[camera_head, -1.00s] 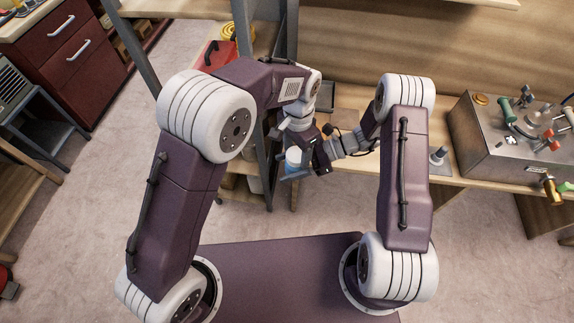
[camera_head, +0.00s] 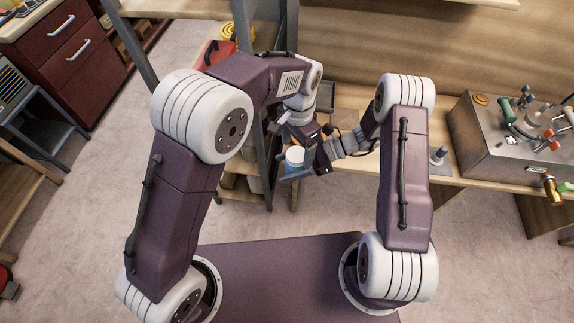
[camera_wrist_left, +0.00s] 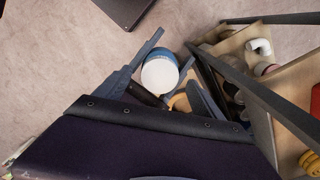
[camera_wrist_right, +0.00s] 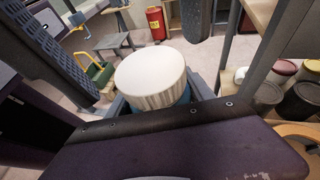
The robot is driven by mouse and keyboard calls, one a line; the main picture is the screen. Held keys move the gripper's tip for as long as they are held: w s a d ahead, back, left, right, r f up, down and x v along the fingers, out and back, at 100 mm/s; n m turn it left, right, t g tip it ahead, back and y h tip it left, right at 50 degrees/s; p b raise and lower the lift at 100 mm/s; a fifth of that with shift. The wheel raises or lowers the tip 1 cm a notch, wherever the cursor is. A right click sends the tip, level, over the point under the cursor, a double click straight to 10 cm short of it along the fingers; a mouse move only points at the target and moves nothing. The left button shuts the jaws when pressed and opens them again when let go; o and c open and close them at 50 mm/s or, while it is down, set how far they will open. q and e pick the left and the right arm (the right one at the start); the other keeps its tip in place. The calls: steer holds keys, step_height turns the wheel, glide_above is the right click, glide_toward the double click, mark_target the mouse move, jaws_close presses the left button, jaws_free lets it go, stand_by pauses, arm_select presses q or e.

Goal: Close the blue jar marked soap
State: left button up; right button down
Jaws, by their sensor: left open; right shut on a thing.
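The blue jar (camera_head: 291,168) has a broad white lid (camera_head: 295,155) on top; the soap marking is not readable. My right gripper (camera_head: 295,175) is shut on the blue body, and the jar stands clear of the floor in its jaws. In the right wrist view the ribbed white lid (camera_wrist_right: 152,80) sits over the blue body; whether it is tight I cannot tell. My left gripper (camera_wrist_left: 175,82) is open above the jar, with its fingers spread around the lid in its own view. The lid shows free there, and I see no finger touching it.
A wooden workbench (camera_head: 350,97) runs behind the hands, with a metal control box (camera_head: 500,150) at right. A grey-framed shelf (camera_wrist_left: 262,90) stands close beside the hands, holding several jars and pipe fittings. Open floor (camera_head: 330,215) lies below the hands.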

arm_select(q)
step_height(320, 180, up, 6)
steer(key=shift+r, duration=0.1)
stand_by(0.4)
steer(key=s+a+f+n, duration=0.1)
steer(key=a+f+n, duration=0.15)
steer(key=a, duration=0.45)
steer(key=s+a+f+n, duration=0.1)
steer(key=a+n, duration=0.3)
steer(key=a, duration=0.4)
arm_select(e)
steer(key=shift+a, duration=0.1)
arm_select(q)
steer(key=s+a+f+n+t, duration=0.1)
steer(key=s+a+f+n, duration=0.3)
steer(key=s+a, duration=0.5)
steer(key=shift+s+a+f+n, duration=0.15)
steer(key=shift+a+f+n, duration=0.25)
steer(key=shift+n, duration=0.45)
